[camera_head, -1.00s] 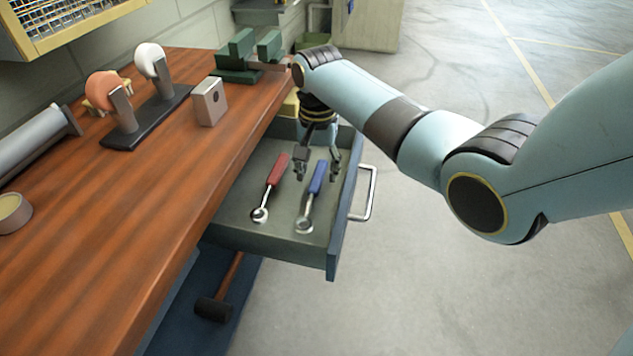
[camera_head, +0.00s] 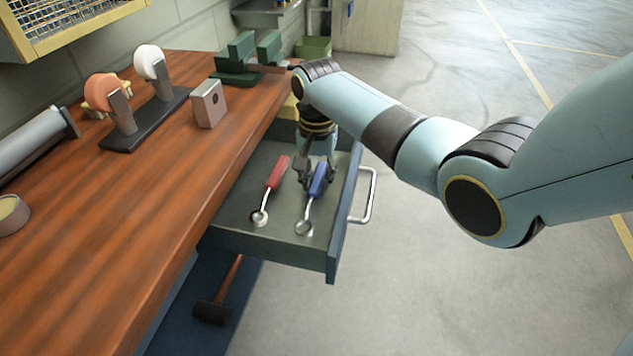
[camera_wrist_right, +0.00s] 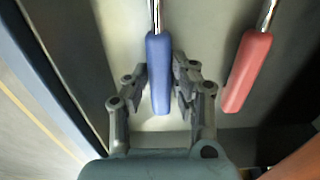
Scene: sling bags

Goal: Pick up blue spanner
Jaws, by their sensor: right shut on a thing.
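The blue spanner (camera_head: 316,186) lies in the open drawer (camera_head: 262,237), its blue handle toward the back and its metal ring end toward the front. My right gripper (camera_head: 316,179) is down in the drawer, shut on the blue handle. In the right wrist view the blue handle (camera_wrist_right: 159,72) lies between the two fingers of the gripper (camera_wrist_right: 161,82), and its metal shaft runs off the top edge. My left gripper is not in view.
A red-handled spanner (camera_head: 277,174) lies left of the blue one, apart from the gripper. The drawer has raised walls and a metal handle (camera_head: 371,195). The wooden bench (camera_head: 110,225) stands to the left. A hammer (camera_head: 212,312) lies below the drawer.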

